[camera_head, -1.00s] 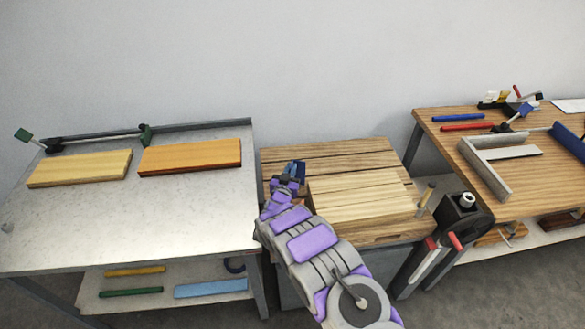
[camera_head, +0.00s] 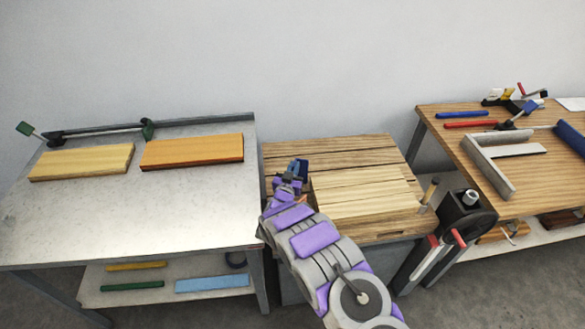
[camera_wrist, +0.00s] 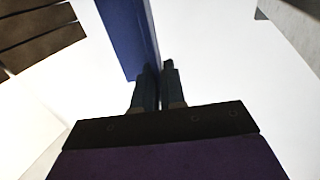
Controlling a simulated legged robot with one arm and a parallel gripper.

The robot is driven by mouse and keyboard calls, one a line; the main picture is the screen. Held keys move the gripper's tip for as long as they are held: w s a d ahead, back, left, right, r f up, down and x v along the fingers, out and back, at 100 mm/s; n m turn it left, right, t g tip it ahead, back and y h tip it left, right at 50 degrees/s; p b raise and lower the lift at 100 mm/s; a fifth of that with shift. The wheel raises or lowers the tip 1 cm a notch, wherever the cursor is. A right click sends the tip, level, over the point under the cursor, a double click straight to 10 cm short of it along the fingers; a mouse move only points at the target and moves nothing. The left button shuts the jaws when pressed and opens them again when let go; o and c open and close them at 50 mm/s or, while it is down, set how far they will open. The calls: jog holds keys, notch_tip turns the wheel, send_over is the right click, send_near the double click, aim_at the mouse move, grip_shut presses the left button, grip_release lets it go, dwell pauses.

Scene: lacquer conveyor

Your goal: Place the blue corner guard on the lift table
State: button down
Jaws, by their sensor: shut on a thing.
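My gripper (camera_wrist: 159,72) is shut on a blue corner guard (camera_wrist: 124,32), a long flat-sided piece reaching away from the fingers in the wrist view. In the head view, the blue corner guard (camera_head: 302,167) shows small at the end of my arm, and my gripper (camera_head: 291,177) is partly hidden by its own links. They appear over the left part of the wood-topped middle table (camera_head: 345,150), which seems to be the lift table. I cannot tell whether the guard touches it.
A pale stack of boards (camera_head: 365,193) covers much of the middle table. The grey table (camera_head: 120,215) at left holds a yellow board (camera_head: 80,162) and an orange board (camera_head: 190,151).

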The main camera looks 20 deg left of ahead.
jog(key=shift+d+f, duration=0.1)
jog(key=shift+d, duration=0.15)
jog(key=c, duration=1.6)
grip_release()
jog(key=o, duration=0.5)
jog(key=shift+a, duration=0.2)
jog(key=shift+d, duration=0.1)
